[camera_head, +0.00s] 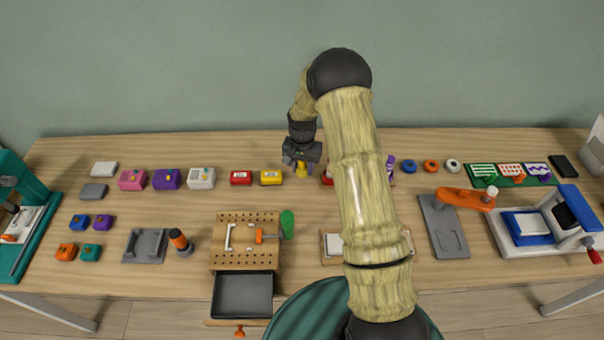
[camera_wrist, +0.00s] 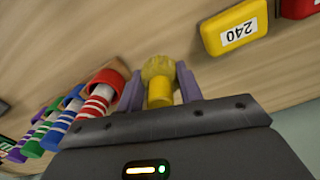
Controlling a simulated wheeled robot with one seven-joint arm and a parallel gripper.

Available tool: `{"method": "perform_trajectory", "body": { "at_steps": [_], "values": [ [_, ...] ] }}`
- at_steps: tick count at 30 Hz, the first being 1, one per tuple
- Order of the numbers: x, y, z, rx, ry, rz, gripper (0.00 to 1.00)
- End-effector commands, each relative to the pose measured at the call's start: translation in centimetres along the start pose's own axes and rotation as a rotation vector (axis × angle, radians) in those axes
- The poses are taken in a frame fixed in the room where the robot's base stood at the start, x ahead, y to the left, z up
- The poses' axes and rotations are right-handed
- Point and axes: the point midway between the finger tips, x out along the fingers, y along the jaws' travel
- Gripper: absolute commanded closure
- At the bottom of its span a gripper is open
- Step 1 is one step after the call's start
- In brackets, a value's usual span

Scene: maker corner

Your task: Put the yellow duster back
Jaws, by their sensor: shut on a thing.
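The yellow duster (camera_wrist: 159,82) has a rounded top and a narrower yellow cylindrical part. My gripper (camera_wrist: 160,88) is shut on it, with one purple finger on each side. In the head view my gripper (camera_head: 301,163) points down near the back of the table, and a bit of the duster (camera_head: 301,171) shows below it. I cannot tell whether the duster touches the table. Striped markers with red, blue, green and purple caps lie left of it in the wrist view, the red one (camera_wrist: 102,92) closest. My arm hides most of them in the head view.
A yellow block marked 240 (camera_wrist: 235,27) and a red block (camera_head: 241,177) are close by. A pegboard box (camera_head: 222,257) with an open drawer (camera_head: 243,296) stands at the front. Bare wood lies in front of the gripper.

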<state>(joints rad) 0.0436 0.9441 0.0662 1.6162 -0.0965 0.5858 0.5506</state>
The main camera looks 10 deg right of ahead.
Motion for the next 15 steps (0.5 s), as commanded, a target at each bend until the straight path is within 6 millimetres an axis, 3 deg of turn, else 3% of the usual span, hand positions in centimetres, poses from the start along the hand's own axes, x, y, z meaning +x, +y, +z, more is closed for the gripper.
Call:
{"method": "perform_trajectory", "body": {
  "at_steps": [7, 15],
  "values": [
    [0.3, 0.0, 0.0, 0.0, -0.001, 0.0, 0.85],
    [3.5, -0.1, 0.1, -0.002, -0.001, 0.0, 0.85]
  ]
}}
